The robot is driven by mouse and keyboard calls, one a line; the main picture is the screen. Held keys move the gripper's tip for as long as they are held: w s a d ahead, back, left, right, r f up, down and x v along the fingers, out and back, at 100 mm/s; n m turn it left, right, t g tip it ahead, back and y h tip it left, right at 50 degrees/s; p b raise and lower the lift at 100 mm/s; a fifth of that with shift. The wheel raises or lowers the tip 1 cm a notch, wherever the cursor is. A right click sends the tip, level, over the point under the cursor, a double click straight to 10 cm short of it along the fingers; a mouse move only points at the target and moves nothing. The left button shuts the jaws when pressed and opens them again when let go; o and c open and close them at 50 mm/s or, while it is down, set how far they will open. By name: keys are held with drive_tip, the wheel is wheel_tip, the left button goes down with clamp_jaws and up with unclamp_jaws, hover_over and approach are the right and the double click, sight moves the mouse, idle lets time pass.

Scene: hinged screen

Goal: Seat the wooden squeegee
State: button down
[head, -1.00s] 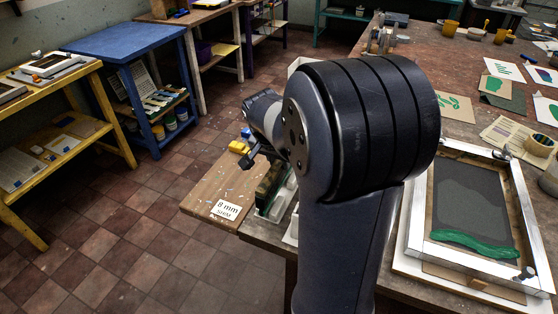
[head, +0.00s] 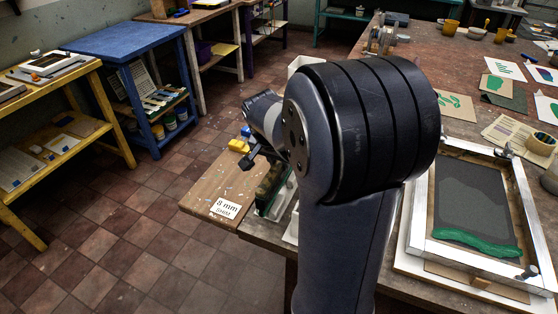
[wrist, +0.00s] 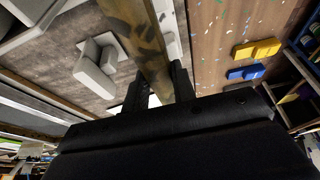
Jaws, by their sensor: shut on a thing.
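The wooden squeegee (wrist: 146,45) is a long brown bar with dark stains in the wrist view. It runs from the top edge down between the two fingers of my gripper (wrist: 159,88), which is shut on it. In the head view my arm hides most of the gripper. A dark olive piece (head: 269,181), probably the squeegee, shows just below the black gripper part, over a pale tray-like thing (head: 284,206). I cannot tell whether it touches it. The screen frame (head: 412,222), with a grey mesh and a band of green ink, lies flat on the table at right.
Yellow blocks (head: 238,146) and a blue block (head: 246,131) lie on a wooden board (head: 205,199) with a shim label. Pale grey blocks (wrist: 95,69) stand left of the squeegee in the wrist view. Floor at left is clear up to the blue table (head: 125,42).

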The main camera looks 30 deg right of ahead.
drive_tip(key=shift+f+b, duration=1.15)
drive_tip(key=shift+f, duration=0.35)
drive_tip(key=c, duration=1.1)
unclamp_jaws()
drive_tip(key=v, duration=1.1)
drive_tip(key=shift+d, duration=0.1)
drive_tip(key=x, duration=1)
drive_tip(key=shift+f, duration=0.35)
drive_tip(key=shift+w+r+p, duration=0.1)
drive_tip(key=shift+r+p, duration=0.5)
drive_tip(key=shift+r, duration=0.05)
